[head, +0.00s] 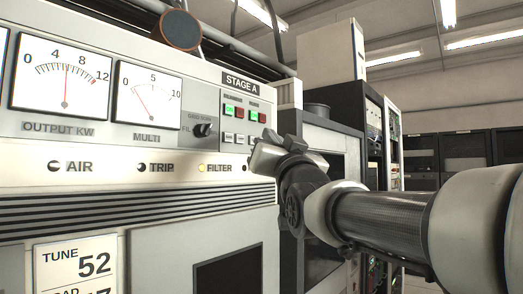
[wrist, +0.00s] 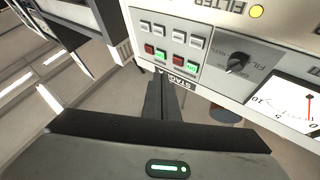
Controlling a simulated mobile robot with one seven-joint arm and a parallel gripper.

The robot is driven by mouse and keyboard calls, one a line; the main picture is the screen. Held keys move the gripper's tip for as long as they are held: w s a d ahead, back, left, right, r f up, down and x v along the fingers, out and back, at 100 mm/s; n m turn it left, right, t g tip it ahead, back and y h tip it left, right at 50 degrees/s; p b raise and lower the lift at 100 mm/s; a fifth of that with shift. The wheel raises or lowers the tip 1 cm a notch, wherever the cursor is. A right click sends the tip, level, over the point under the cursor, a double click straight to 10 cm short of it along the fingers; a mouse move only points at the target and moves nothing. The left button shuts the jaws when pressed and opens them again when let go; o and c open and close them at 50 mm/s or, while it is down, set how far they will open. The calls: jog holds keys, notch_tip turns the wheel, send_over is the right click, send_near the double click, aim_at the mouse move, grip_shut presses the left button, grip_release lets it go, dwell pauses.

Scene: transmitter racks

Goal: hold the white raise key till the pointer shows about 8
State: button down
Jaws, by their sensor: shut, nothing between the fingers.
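The output kW meter (head: 58,76) has a red pointer standing about midway between 4 and 8, near 6. Small white keys sit below the red and green buttons on the Stage A panel; one white key (head: 228,138) shows in the head view. The wrist view shows the panel upside down, with several white keys (wrist: 180,38) in a row. Their lettering is too small to tell which is raise. My gripper (head: 262,150) is shut and empty in front of the panel's right end, hiding part of the key area. In the wrist view its fingertips (wrist: 161,78) overlap the panel edge by the Stage A label; contact cannot be told.
A multi meter (head: 148,92) and a selector knob (head: 203,130) are left of the keys. Lit and dark lamps, including a yellow filter lamp (head: 202,168), run below. Dark racks (head: 372,130) stand to the right.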

aim_at(228, 137)
jog(key=shift+s+a+r, duration=0.1)
jog(key=shift+r, duration=0.1)
jog(key=shift+w+a+p, duration=0.7)
jog(key=shift+w+a, duration=0.2)
jog(key=shift+a, duration=0.25)
jog(key=shift+w+a+p, duration=0.7)
jog(key=shift+w+a, duration=0.25)
jog(key=shift+a, duration=0.2)
jog(key=shift+w+a+p, duration=0.7)
jog(key=shift+w+a, duration=0.2)
jog(key=shift+a, duration=0.25)
jog(key=shift+f, duration=0.1)
jog(key=shift+w+a, duration=0.25)
jog(key=shift+a, duration=0.1)
jog(key=shift+w+a+b, duration=0.25)
jog(key=shift+a+b, duration=0.05)
dwell(2.9)
